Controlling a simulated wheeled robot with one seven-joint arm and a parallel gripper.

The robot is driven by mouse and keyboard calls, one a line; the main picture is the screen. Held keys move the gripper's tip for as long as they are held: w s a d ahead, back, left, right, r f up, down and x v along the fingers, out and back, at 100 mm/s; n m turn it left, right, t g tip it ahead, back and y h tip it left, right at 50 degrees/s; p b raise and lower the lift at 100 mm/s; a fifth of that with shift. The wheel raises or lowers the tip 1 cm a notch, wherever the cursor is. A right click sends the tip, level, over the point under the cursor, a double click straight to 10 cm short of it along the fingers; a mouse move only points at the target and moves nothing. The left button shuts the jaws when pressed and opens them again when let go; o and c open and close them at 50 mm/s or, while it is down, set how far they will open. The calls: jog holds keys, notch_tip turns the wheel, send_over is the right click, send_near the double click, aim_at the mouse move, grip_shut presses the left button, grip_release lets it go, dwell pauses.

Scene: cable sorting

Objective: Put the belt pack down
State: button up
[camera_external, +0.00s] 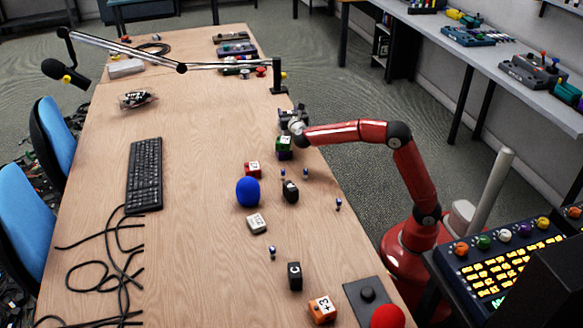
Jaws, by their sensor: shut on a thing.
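My gripper (296,127) is at the right edge of the long wooden table, past its middle. It is shut, and a small green box-shaped pack (284,142) with a pale label shows right at its jaws. A dark purple block (285,155) shows directly below the green pack. I cannot tell whether the two touch, or whether the green pack is clear of the tabletop. Similar labelled packs stand nearer: a red one (252,169), a black one (290,191), a white one (256,223), another black one (295,276) and an orange one (322,309).
A blue foam ball (248,192) and several small blue-tipped plugs lie among the packs. A keyboard (145,175) and loose black cables (105,265) are on the left. A microphone boom (125,48) spans the far end. The table's middle (195,130) is clear.

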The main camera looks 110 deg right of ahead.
jog(key=shift+f, duration=0.15)
jog(key=o, duration=1.1)
jog(key=shift+c, duration=0.2)
